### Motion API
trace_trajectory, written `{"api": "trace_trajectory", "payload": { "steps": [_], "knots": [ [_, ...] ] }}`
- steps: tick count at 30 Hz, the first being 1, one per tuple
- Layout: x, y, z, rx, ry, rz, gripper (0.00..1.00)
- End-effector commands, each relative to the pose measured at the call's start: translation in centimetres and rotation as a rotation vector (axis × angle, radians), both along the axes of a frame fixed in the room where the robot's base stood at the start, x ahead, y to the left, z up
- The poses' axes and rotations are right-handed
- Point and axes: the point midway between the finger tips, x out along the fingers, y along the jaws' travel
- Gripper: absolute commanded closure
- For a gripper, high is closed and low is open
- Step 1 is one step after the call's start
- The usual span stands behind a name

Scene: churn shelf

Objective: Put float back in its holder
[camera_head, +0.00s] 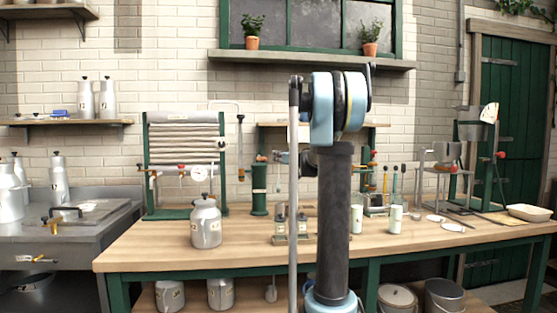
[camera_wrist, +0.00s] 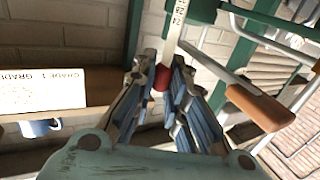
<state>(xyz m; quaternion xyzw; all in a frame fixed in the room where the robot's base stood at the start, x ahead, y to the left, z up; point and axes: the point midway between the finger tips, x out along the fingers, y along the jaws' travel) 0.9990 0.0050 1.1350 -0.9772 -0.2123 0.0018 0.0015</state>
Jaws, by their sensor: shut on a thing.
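In the wrist view my gripper (camera_wrist: 164,74) has its two fingers closed on a slim white stem with printed scale numbers, which looks like the float (camera_wrist: 178,22). A small red part (camera_wrist: 162,78) shows between the fingertips; I cannot tell whether it belongs to the float. The rest of the float is hidden by the fingers. In the head view my own arm covers most of the gripper and the float. Several slim upright rods with coloured tops (camera_head: 385,170) stand on the bench right of my arm. I cannot tell which thing is the holder.
The wooden bench (camera_head: 150,250) carries a milk can (camera_head: 206,222), a green-framed roller stand (camera_head: 145,165) and white cups (camera_head: 395,219). In the wrist view, an orange-brown handle (camera_wrist: 260,107) lies close right of the fingers, with green posts above. A white card (camera_wrist: 40,90) is left.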

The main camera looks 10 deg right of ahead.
Motion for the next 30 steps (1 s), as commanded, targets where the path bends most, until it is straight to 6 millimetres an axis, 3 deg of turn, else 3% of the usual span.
{"api": "trace_trajectory", "payload": {
  "steps": [30],
  "knots": [
    [0.0,-0.7,-6.1,0.000,0.000,-0.008,1.00]
  ]
}}
